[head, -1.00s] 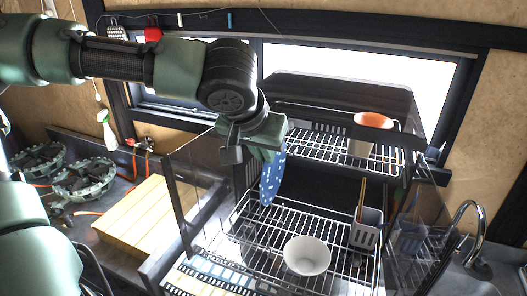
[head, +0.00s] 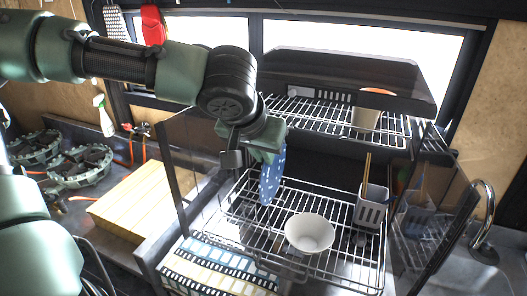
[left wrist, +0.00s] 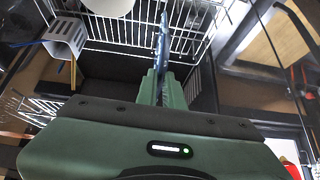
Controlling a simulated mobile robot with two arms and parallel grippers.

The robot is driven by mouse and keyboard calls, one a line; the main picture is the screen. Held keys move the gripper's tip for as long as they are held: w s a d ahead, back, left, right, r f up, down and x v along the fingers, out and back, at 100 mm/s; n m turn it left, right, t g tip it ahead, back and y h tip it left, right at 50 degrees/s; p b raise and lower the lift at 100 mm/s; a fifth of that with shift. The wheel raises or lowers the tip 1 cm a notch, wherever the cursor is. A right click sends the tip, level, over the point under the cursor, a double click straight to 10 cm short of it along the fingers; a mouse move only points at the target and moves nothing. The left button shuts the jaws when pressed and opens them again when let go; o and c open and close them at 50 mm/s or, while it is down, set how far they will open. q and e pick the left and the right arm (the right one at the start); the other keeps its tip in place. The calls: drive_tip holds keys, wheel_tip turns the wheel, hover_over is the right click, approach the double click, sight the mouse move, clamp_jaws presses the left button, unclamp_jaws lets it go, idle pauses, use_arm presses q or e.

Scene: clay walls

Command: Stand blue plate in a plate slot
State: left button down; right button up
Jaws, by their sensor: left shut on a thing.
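The blue plate (head: 271,177) has white specks and hangs on edge, close to upright, below my left gripper (head: 268,150). That gripper is shut on its upper edge. In the left wrist view the plate (left wrist: 162,42) shows edge-on as a thin dark strip between the fingers of the left gripper (left wrist: 162,75). The dish rack (head: 345,268) has a lower wire shelf, and the plate is over its left part. I cannot tell whether the plate's lower edge touches the wires. The plate slots are hard to make out. My right gripper is not in view.
A white bowl (head: 310,233) sits on the lower shelf, right of the plate. A utensil holder (head: 371,208) stands at the right. A cup (head: 365,118) is on the upper shelf. Clear side panels (head: 180,150) flank the rack. A wooden board (head: 140,205) lies left.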

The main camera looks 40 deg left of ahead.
sight(263, 177)
use_arm(q)
drive_tip(key=shift+f+b, duration=2.15)
drive_tip(key=shift+f, duration=0.75)
drive_tip(key=c, duration=1.5)
unclamp_jaws()
drive_tip(key=shift+o, duration=0.2)
drive_tip(key=shift+s, duration=0.1)
drive_tip(key=v, duration=0.7)
drive_tip(key=shift+s+r+b, duration=0.15)
drive_tip(key=shift+r+b, duration=0.15)
drive_tip(key=shift+r, duration=0.1)
